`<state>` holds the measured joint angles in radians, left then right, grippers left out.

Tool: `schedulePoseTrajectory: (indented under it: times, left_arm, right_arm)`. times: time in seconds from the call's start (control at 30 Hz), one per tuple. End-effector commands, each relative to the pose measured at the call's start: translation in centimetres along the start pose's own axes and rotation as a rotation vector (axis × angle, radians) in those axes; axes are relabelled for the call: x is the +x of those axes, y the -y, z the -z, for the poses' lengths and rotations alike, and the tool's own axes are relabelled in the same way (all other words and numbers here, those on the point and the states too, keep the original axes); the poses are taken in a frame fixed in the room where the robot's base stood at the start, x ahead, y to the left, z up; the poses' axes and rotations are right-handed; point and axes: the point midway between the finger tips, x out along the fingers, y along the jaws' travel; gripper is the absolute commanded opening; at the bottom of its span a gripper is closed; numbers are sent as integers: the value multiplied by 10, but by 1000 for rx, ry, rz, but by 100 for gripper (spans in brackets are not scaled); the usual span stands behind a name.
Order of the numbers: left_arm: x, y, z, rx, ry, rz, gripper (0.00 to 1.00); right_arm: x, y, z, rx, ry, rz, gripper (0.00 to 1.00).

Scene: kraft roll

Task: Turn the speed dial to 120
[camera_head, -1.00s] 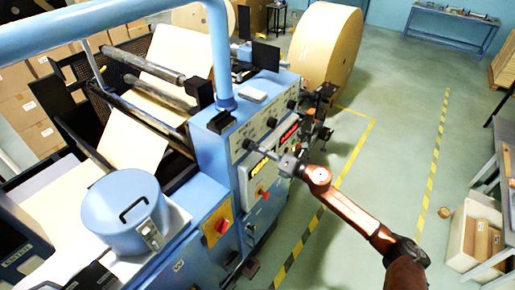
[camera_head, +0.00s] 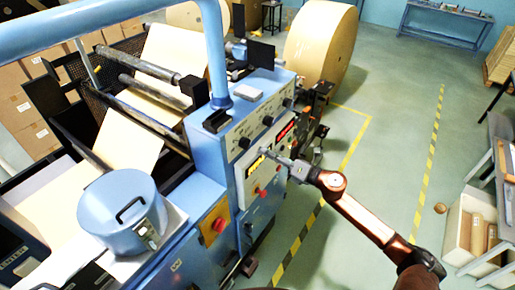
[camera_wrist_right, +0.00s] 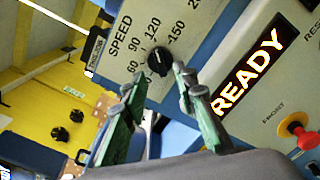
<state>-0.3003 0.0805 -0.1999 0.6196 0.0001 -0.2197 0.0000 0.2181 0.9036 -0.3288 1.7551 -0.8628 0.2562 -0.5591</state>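The speed dial (camera_wrist_right: 159,60) is a round black knob beside the printed SPEED scale in the right wrist view. A small light mark shows on its upper side, roughly toward the 120; its exact setting is hard to read. In the head view the dial (camera_head: 244,142) is on the blue machine's sloping panel. My right gripper (camera_wrist_right: 156,80) is open, its two green fingers apart just short of the dial, with nothing between them. In the head view the right gripper (camera_head: 267,153) is slightly right of the dial, in front of the panel. My left gripper is out of view.
A READY display (camera_wrist_right: 248,72) and a red emergency-stop button (camera_wrist_right: 303,135) are right of the dial. Other knobs (camera_head: 267,120) line the panel. A blue round canister (camera_head: 122,212) stands at left.

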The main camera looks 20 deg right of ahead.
Motion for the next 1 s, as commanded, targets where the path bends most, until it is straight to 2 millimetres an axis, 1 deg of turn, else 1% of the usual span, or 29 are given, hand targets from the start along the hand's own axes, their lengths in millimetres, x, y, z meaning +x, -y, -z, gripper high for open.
schedulePoseTrajectory:
  times: [0.03, 0.1, 0.2, 0.33, 0.5, 0.9, 0.97, 1.0]
  left_arm:
    - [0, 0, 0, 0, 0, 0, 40]
    - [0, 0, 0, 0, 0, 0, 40]
    - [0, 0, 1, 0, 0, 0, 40]
    - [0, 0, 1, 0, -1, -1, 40]
    - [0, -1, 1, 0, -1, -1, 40]
    - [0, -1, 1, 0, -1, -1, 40]
    - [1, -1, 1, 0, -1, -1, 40]
    - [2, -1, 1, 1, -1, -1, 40]
  right_arm:
    - [-12, 2, 1, 1, -1, 3, 27]
    - [-25, 1, 0, -1, 0, 3, 27]
    - [-40, 1, 1, 1, 0, 2, 27]
    - [-52, 1, 0, 1, 1, 1, 27]
    - [-58, 0, 0, -1, 1, 0, 27]
    - [-57, 0, -1, -1, 1, 0, 27]
    - [-57, 3, 0, 5, 3, 3, 27]
    - [-58, 9, 1, 18, 8, 10, 27]
